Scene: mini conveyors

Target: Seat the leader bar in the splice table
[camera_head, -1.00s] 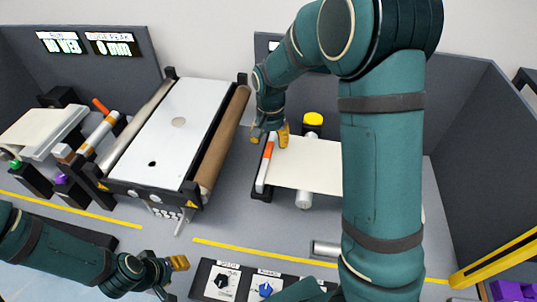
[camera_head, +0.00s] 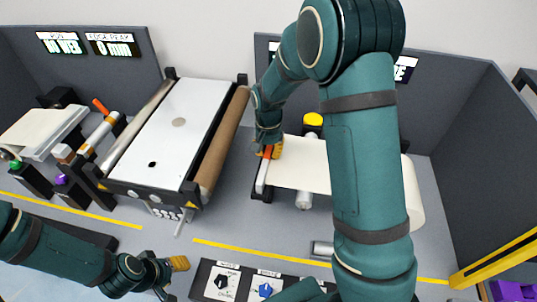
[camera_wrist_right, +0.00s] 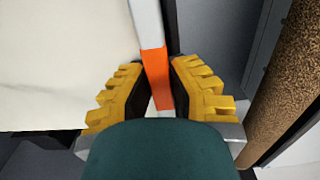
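The leader bar (camera_head: 261,177) is a white bar with an orange middle, at the left edge of a cream web (camera_head: 300,165), right of centre in the head view. My right gripper (camera_head: 270,151) is on it. In the right wrist view the yellow fingers (camera_wrist_right: 157,72) stand on both sides of the bar's orange part (camera_wrist_right: 155,66), their dark pads against it or nearly so. What looks like the splice table (camera_head: 185,105) is a white plate between two rollers, left of the bar. My left gripper (camera_head: 180,263) is low in the head view, its opening unclear.
A brown roller (camera_head: 224,143) stands between the white plate and the bar. A yellow knob (camera_head: 313,119) is behind the web. A control panel (camera_head: 240,285) with knobs is at the front. Another machine (camera_head: 40,130) stands at the left. Grey walls enclose the back.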

